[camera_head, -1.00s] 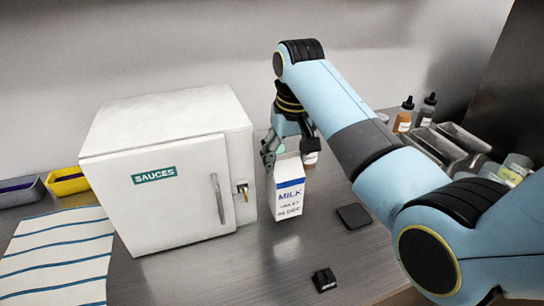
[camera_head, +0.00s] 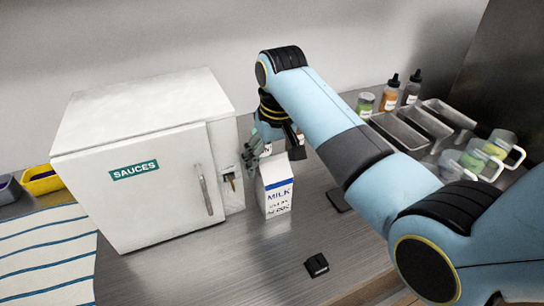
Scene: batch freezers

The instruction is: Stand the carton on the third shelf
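The white milk carton (camera_head: 276,195), with a blue band and printed lettering, is upright just right of the white cabinet (camera_head: 138,185). My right gripper (camera_head: 274,152) is at the carton's gabled top, with its fingers around it; it appears shut on the carton. The far side of the grip is hidden. Whether the carton's base touches the counter is hard to tell. The cabinet has a green SAUCES label and a vertical handle (camera_head: 204,190); its door is closed, so no shelf shows. My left gripper is out of view.
A striped cloth (camera_head: 45,255) and a yellow bin (camera_head: 42,180) lie left of the cabinet. A small black block (camera_head: 317,265) lies in front on the counter. Bottles (camera_head: 390,95), metal trays (camera_head: 400,130) and clear jugs (camera_head: 480,155) stand at right, beyond my arm.

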